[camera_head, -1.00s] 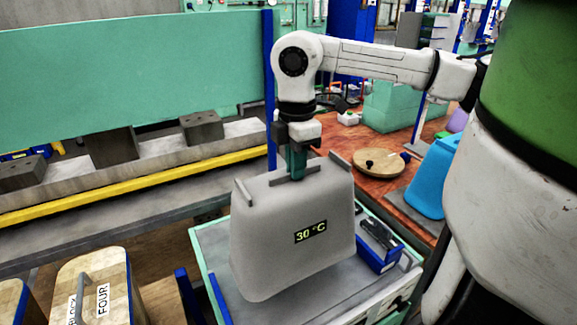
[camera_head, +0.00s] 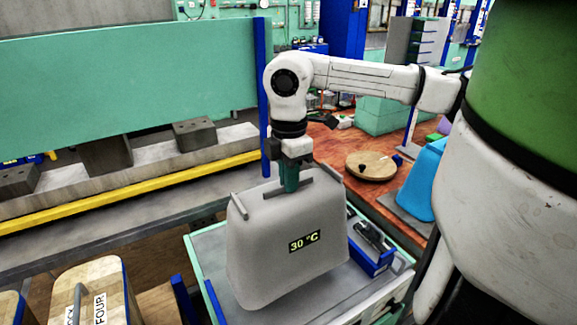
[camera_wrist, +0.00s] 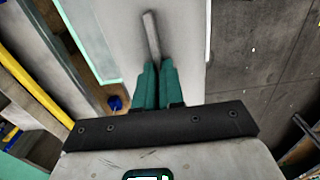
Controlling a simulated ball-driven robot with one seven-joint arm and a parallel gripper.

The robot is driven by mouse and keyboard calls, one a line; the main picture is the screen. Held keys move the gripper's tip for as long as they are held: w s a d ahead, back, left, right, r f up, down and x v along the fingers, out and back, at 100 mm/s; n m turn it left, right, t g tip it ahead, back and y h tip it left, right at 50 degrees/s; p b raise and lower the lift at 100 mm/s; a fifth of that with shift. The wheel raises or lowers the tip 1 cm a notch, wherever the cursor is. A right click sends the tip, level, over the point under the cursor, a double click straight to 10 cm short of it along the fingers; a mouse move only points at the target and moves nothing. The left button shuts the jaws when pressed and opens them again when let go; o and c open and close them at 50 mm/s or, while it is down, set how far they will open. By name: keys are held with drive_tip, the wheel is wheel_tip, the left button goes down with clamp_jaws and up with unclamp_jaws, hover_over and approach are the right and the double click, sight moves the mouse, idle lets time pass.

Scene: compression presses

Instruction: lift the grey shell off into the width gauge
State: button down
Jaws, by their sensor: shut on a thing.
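The grey shell (camera_head: 265,255) is a tall rounded block with a "30 °C" display on its front and grey bars on its top. My gripper (camera_head: 291,186) is shut on the middle bar of the shell's top. In the wrist view the green fingers of my gripper (camera_wrist: 156,72) close on the end of that grey bar, over the pale top of the shell (camera_wrist: 187,40). The shell is upright over a green-rimmed tray (camera_head: 208,290); I cannot tell for certain whether its base clears the tray. I cannot make out a width gauge with certainty.
An orange-brown table (camera_head: 335,150) with a round wooden board (camera_head: 371,170) and a blue block (camera_head: 424,180) is behind right. Wooden blocks (camera_head: 98,270) stand front left; a yellow rail (camera_head: 130,190) runs behind.

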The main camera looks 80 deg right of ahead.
drive_tip(key=p, duration=0.2)
drive_tip(key=shift+a+f+p, duration=0.1)
drive_tip(key=shift+p, duration=0.3)
drive_tip(key=shift+f, duration=0.35)
drive_tip(key=shift+f+b, duration=1.2)
drive_tip(key=shift+f, duration=1.55)
drive_tip(key=shift+f+b, duration=0.15)
drive_tip(key=shift+b, duration=0.3)
drive_tip(key=shift+f+b, duration=0.55)
drive_tip(key=shift+b, duration=0.05)
drive_tip(key=c, duration=1.2)
unclamp_jaws()
drive_tip(key=shift+o, duration=0.2)
